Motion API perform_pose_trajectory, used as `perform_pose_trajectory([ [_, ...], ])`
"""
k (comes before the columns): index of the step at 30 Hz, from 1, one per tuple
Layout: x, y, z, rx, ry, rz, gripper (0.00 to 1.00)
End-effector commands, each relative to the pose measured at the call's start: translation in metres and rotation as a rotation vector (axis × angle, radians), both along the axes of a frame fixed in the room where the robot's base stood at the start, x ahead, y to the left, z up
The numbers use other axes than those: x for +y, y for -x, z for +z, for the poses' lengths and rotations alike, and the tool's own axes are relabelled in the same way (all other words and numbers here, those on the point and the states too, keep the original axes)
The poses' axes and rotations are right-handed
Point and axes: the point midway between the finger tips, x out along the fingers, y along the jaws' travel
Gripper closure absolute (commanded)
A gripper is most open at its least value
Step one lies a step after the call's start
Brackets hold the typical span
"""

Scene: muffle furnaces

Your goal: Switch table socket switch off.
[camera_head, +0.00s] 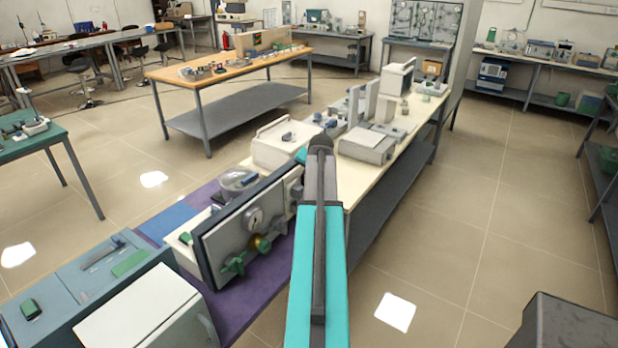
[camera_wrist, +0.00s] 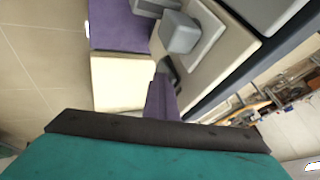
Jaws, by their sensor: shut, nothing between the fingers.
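My gripper (camera_head: 320,147) is teal with dark fingers, shut and empty, reaching over the long bench beside an upright panel. In the wrist view my gripper's fingertips (camera_wrist: 162,82) are together, near the lower edge of a beige panel. A grey block-shaped part (camera_wrist: 180,33) is on that panel, just above the fingertips in the picture. I cannot tell whether it is the table socket switch or whether the fingers touch anything. No switch is clear enough in the head view to name; my gripper and arm hide part of the bench there.
The upright panel (camera_head: 228,240) carries a gauge and green valves. A white box (camera_head: 285,142) and a flat grey device (camera_head: 367,145) stand farther along the bench. Blue-grey cases (camera_head: 65,285) are at the near left.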

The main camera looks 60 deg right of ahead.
Motion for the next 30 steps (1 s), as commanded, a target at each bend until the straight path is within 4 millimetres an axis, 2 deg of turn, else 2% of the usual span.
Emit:
perform_pose_trajectory([
  [8,-0.002,0.001,0.001,-0.008,-0.007,-0.002,1.00],
  [21,-0.006,0.005,0.016,-0.009,-0.003,-0.009,1.00],
  [30,-0.006,0.006,0.016,-0.007,-0.003,-0.011,1.00],
])
